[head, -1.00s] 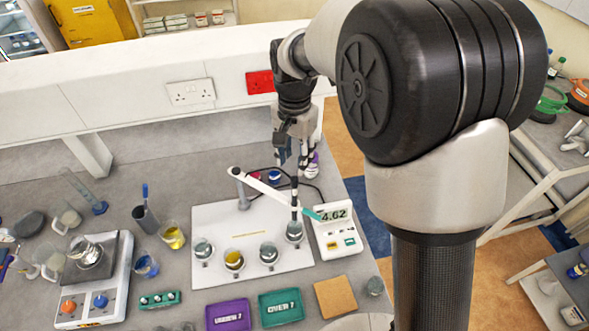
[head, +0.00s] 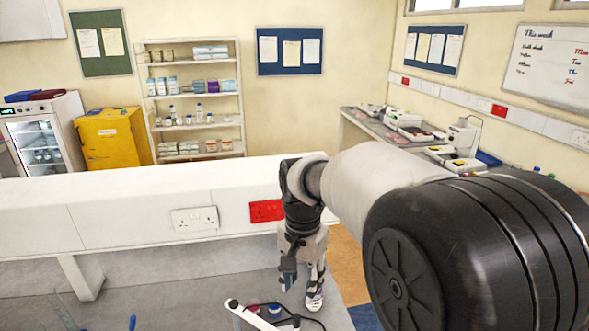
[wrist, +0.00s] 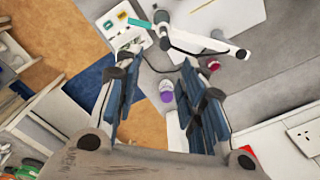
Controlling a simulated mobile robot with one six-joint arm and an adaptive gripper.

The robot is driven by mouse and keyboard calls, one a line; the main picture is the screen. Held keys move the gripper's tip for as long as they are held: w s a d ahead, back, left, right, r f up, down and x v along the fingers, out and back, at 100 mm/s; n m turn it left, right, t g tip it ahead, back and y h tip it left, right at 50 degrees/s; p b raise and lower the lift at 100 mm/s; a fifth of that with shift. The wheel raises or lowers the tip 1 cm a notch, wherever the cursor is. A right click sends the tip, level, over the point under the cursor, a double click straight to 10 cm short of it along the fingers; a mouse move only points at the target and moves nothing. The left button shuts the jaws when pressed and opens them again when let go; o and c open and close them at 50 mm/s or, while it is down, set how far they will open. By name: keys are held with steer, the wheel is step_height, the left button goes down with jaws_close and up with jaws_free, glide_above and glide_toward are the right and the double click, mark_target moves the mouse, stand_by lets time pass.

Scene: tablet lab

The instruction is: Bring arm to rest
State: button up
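My gripper (head: 303,284) hangs fingers down over the far right part of the grey bench in the head view. In the wrist view its two blue-padded fingers (wrist: 160,78) stand apart with nothing between the pads. A bottle with a purple label (wrist: 166,91) shows beyond the gap between them, lower down. My arm reaches across the right side of the head view and hides part of the bench and floor.
A white jointed holder (wrist: 208,44) and a meter (wrist: 124,42) stand near the gripper. A white ledge with a red socket (head: 266,211) runs behind the bench. Shelves (head: 197,135), a yellow cabinet (head: 112,139) and a side bench (head: 375,122) stand farther back.

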steer(key=s+d+f+n+t+b, duration=0.2)
steer(key=s+d+f+n+b, duration=0.1)
steer(key=s+d+b, duration=0.7)
steer(key=s+d+f+n+t+b, duration=0.2)
steer(key=s+f+n+b, duration=0.1)
steer(key=s+f+b, duration=0.5)
steer(key=s+f, duration=0.3)
steer(key=s, duration=0.3)
steer(key=shift+s+d, duration=0.35)
steer(key=shift+s, duration=0.05)
